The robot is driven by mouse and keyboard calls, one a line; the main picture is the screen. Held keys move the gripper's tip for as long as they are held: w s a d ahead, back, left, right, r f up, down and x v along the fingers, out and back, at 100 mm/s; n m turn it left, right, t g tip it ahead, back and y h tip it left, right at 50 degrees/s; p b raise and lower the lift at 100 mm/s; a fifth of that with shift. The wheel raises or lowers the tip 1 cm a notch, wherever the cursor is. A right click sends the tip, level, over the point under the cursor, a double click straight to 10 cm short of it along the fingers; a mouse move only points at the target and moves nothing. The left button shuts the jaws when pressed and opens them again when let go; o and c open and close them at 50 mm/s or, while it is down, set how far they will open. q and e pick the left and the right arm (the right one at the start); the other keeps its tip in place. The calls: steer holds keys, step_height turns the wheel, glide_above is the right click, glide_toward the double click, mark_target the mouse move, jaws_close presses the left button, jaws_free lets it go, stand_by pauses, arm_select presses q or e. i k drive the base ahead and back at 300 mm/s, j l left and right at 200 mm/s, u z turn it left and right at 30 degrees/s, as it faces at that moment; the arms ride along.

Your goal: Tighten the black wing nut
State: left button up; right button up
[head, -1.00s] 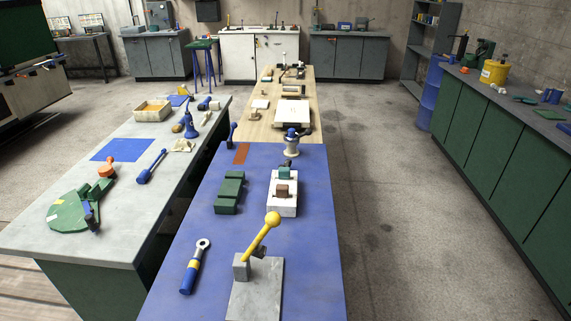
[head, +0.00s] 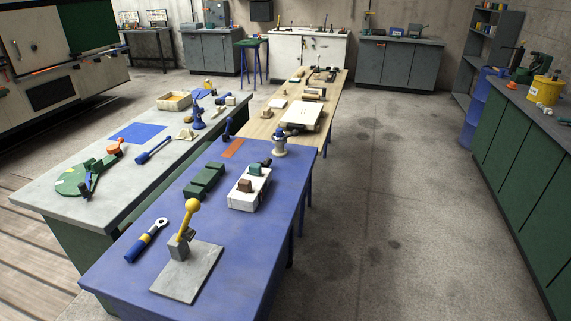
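I cannot make out a black wing nut for certain at this distance. On the blue table (head: 235,285) stands a grey plate (head: 190,275) with a block and a yellow-knobbed lever (head: 188,218). Behind it, a white block (head: 241,198) carries a brown piece (head: 244,186) and a teal piece (head: 256,169), with a small dark part (head: 266,162) at its far end. Neither of my grippers is in the head view.
A blue-handled tool (head: 146,241) and a green block (head: 205,180) lie on the blue table. A grey table (head: 50,194) stands to the left and a wooden table (head: 264,128) behind. Green cabinets (head: 522,180) line the right. The floor (head: 385,220) between is clear.

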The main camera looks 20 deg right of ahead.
mark_target(268, 162)
steer(key=i+l, duration=0.1)
steer(key=l, duration=0.35)
steer(key=i+l, duration=0.1)
steer(key=l, duration=0.3)
steer(key=i+l, duration=0.1)
steer(key=l, duration=0.35)
steer(key=i+l+u, duration=0.1)
steer(key=l, duration=0.3)
